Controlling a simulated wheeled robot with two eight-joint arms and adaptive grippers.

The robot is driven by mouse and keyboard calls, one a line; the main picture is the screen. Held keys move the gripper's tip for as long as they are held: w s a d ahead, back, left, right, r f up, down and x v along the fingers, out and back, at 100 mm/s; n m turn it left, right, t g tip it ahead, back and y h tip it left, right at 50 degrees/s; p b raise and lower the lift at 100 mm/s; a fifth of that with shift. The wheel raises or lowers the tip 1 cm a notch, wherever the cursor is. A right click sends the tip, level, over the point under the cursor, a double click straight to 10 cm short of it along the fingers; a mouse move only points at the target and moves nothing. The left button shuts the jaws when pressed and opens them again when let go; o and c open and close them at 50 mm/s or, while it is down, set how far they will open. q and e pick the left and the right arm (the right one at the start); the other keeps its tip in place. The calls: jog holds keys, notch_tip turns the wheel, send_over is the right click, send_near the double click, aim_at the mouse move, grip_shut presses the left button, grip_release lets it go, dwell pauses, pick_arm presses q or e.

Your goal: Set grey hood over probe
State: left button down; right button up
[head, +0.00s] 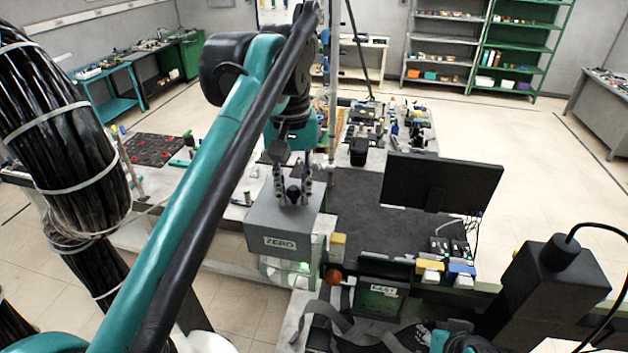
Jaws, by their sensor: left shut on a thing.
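The grey hood (262,222) is a box with a "ZERO" label on its front, left of the middle of the head view. My left gripper (293,192) comes down from above and is shut on the black knob on the hood's top. The hood looks level, directly above a pale, clear-looking base (277,268) with a green glow. I cannot tell whether the hood touches this base. I cannot make out the probe. My right gripper is not in view.
A black monitor (441,183) stands right of the hood, beside a dark mat (358,210). Yellow and blue blocks (461,270) line the bench's front edge. A dark box-shaped device (550,290) with a cable stands at lower right. Shelves and side tables stand farther back.

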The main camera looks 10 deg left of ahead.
aim_at(295, 203)
pick_arm(q)
jog(key=shift+s+a+f, duration=0.2)
jog(key=shift+s+a, duration=0.15)
jog(key=shift+s+a+f+b, duration=0.15)
jog(key=shift+f+b, duration=0.1)
jog(key=shift+b, duration=0.15)
jog(key=shift+w+d+f+b, duration=0.3)
jog(key=shift+f+b, duration=0.15)
jog(key=shift+f, duration=0.15)
jog(key=shift+w+d+f+b, duration=0.3)
jog(key=shift+f+b, duration=0.15)
jog(key=shift+f, duration=0.1)
jog(key=shift+f+b, duration=0.3)
jog(key=shift+f, duration=0.05)
jog(key=shift+s+a+f+b, duration=0.3)
jog(key=shift+f+b, duration=0.6)
jog(key=shift+f, duration=0.05)
notch_tip(295, 203, down, 2)
jog(key=shift+w+d+f+b, duration=0.1)
jog(key=shift+w+d+b, duration=0.05)
jog(key=shift+b, duration=0.4)
jog(key=shift+f+b, duration=0.45)
jog(key=shift+f, duration=0.45)
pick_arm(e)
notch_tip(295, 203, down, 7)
